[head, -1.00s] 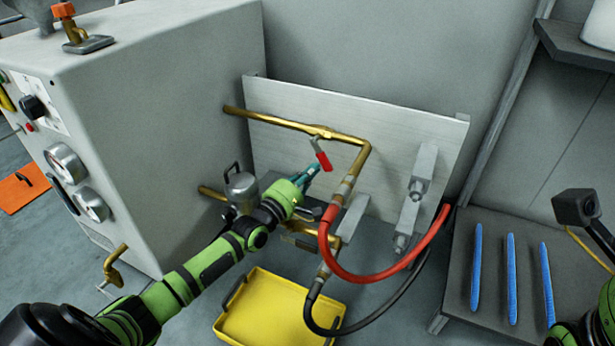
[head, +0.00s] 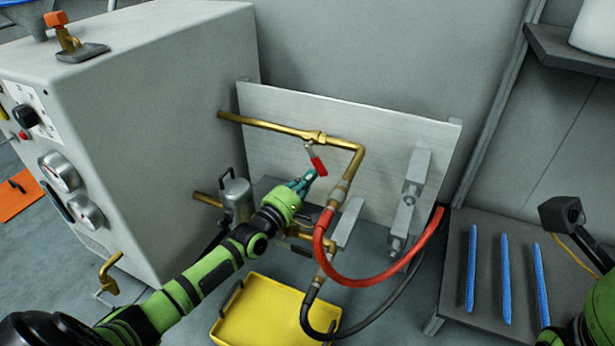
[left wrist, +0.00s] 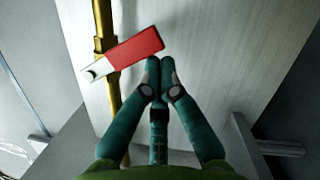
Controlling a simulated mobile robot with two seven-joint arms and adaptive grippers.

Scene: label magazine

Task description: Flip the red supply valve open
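The red supply valve handle (head: 317,163) hangs from the brass pipe (head: 270,126) in front of the pale metal panel, slanting down to the right in the head view. In the left wrist view the red handle (left wrist: 135,49) lies across the brass pipe, its red end close to my fingertips. My left gripper (head: 309,177) is just below the handle's red end. In the left wrist view the teal fingers (left wrist: 160,64) meet at their tips, with nothing seen between them. I cannot tell whether they touch the handle. My right gripper is not in view.
A red hose (head: 370,279) and a black hose (head: 348,315) loop below the pipework. A yellow tray (head: 262,312) is on the floor. The grey machine (head: 165,130) stands left. A dark bench (head: 490,310) with blue strips is at right.

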